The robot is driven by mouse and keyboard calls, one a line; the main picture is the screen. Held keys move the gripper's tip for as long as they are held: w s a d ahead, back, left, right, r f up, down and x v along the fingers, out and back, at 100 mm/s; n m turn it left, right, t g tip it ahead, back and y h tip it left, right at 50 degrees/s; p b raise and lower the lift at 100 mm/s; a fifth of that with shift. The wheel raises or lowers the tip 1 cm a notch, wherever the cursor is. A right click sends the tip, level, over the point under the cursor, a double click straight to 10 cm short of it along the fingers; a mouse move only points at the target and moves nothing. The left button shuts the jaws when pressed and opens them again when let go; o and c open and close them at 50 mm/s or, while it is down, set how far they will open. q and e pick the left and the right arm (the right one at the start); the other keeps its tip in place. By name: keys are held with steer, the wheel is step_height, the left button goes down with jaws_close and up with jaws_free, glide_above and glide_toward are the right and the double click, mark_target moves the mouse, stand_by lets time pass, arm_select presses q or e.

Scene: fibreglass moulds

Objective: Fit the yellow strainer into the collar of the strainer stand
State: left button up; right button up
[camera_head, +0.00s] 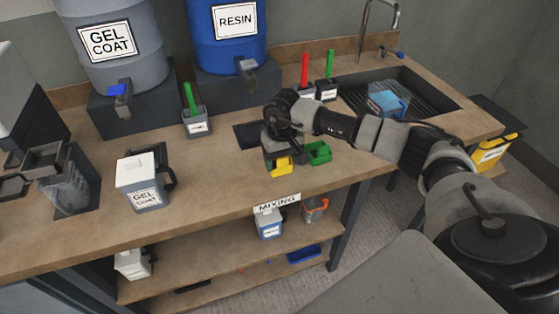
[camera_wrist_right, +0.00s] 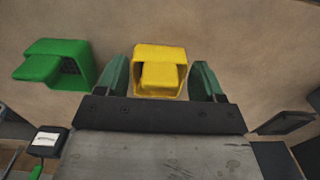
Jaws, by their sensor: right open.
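The yellow strainer (camera_head: 279,167) sits on the bench near its front edge, beside a green strainer (camera_head: 319,152). In the right wrist view the yellow strainer (camera_wrist_right: 160,58) lies between the two green fingers of my right gripper (camera_wrist_right: 160,82), which is open, with a gap on each side. In the head view my right gripper (camera_head: 277,155) is low over the yellow strainer and partly hides it. A dark stand-like frame with square openings (camera_head: 46,157), seemingly the strainer stand, is at the far left of the bench. My left gripper does not show.
A gel coat jug (camera_head: 143,190) stands between the dark frame and my right gripper. Gel coat (camera_head: 112,75) and resin (camera_head: 232,50) drums stand behind on dark blocks. Several holders with coloured sticks stand behind. The green strainer (camera_wrist_right: 58,64) is close to my gripper's left finger.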

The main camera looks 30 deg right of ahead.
steer(key=shift+f, duration=0.1)
steer(key=shift+c, duration=0.5)
steer(key=c, duration=0.9)
steer(key=shift+r+b, duration=0.3)
steer(key=shift+r, duration=0.25)
step_height(320, 180, up, 2)
steer(key=shift+r+b, duration=0.25)
steer(key=shift+b, duration=0.25)
steer(key=s+d+r+b, duration=0.3)
steer(key=s+r, duration=0.4)
steer(key=s, duration=0.3)
steer(key=shift+s+d+r, duration=0.25)
steer(key=shift+s+d, duration=0.15)
steer(key=shift+d, duration=0.4)
